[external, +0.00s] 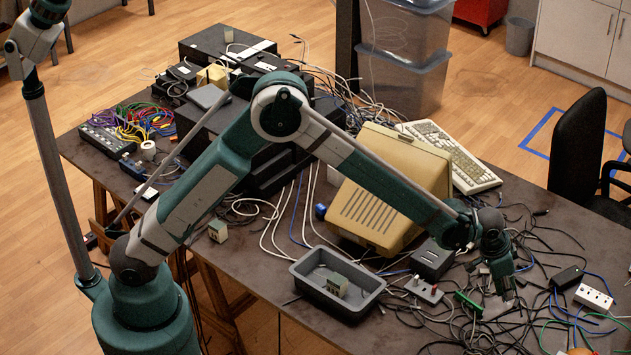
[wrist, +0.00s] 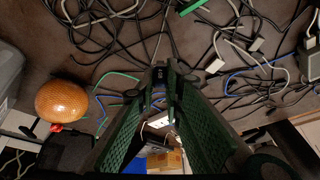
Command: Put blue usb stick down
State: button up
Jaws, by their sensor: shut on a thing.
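My gripper (external: 508,293) is low over the cable-strewn right part of the dark table, pointing down. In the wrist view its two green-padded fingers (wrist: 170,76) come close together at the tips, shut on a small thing. I take this to be the blue usb stick; the fingers mostly hide it, and its colour and shape cannot be made out. In the external view I cannot pick out the stick at the fingertips. Whether it touches the table is unclear.
Tangled black cables cover the table around my gripper. A grey tray (external: 300,279) holds a small block. An orange ball (wrist: 66,102) shows in the wrist view.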

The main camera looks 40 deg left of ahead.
jog(key=shift+f+b, duration=0.35)
jog(key=shift+f, duration=2.75)
jog(key=shift+f, duration=0.15)
jog(key=shift+f, duration=1.75)
jog(key=shift+f+b, duration=0.15)
jog(key=shift+b, duration=0.2)
jog(key=o, duration=0.7)
jog(key=shift+c, duration=0.2)
jog(key=p+v, duration=0.1)
jog(key=v, duration=1.1)
